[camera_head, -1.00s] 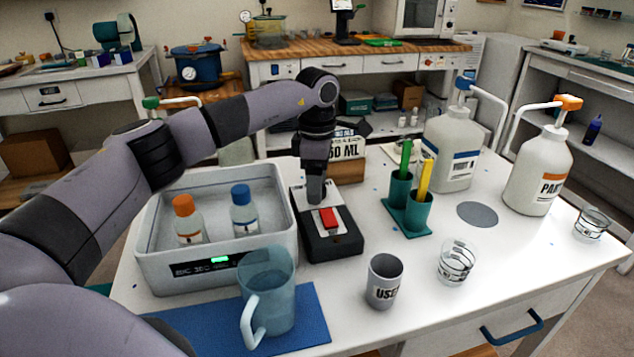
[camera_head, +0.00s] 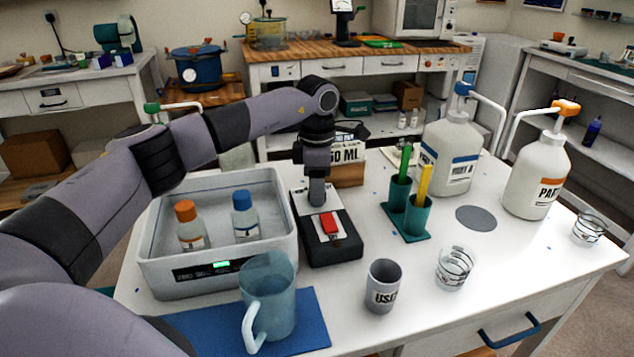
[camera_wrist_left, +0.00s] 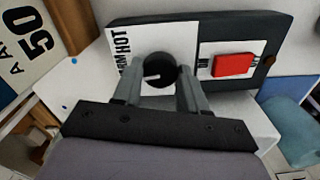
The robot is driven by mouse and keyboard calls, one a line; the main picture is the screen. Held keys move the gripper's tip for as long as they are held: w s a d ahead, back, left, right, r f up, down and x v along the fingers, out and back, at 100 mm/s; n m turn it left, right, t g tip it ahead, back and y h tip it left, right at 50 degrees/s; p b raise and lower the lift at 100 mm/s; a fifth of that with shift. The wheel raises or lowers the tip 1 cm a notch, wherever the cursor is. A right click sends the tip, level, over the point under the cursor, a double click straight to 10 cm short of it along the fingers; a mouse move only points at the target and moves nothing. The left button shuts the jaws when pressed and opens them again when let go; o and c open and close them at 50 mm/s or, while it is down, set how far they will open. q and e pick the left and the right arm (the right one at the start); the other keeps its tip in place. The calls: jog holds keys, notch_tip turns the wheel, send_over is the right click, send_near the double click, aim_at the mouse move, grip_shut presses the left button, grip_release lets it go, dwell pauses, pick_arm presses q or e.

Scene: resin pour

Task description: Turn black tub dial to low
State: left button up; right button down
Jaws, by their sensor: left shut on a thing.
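The black tub (camera_head: 335,250) is a low dark box on the white table, with a pale top plate and a red rocker switch (camera_head: 330,223). The words WARM and HOT are printed beside the dial; other dial markings are hidden or not readable. My left gripper (camera_head: 317,198) reaches down over the plate behind the switch. In the left wrist view its two fingers (camera_wrist_left: 160,90) are shut on the dial, one on each side. My right gripper is not in view.
A grey bath (camera_head: 160,267) with two capped bottles stands left of the black tub. A clear blue jug (camera_head: 270,300) is in front on a blue mat (camera_head: 312,325). A grey cup (camera_head: 383,287) and green tube holder (camera_head: 408,225) are to the right. A labelled box is behind.

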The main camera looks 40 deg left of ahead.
pick_arm(q)
jog(key=n+p, duration=0.2)
jog(key=n, duration=0.1)
jog(key=shift+r, duration=0.2)
jog(key=shift+n+p, duration=0.7)
jog(key=shift+n, duration=0.3)
jog(key=shift+n+p, duration=0.35)
jog(key=shift+n, duration=0.35)
jog(key=shift+f+n+p, duration=0.1)
jog(key=shift+n+p, duration=0.2)
jog(key=shift+n, duration=0.4)
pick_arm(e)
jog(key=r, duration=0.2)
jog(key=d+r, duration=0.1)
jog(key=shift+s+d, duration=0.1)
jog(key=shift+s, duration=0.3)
pick_arm(q)
jog(key=shift+n, duration=0.3)
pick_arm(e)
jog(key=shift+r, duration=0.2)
pick_arm(q)
jog(key=o, duration=1.1)
jog(key=shift+c, duration=0.2)
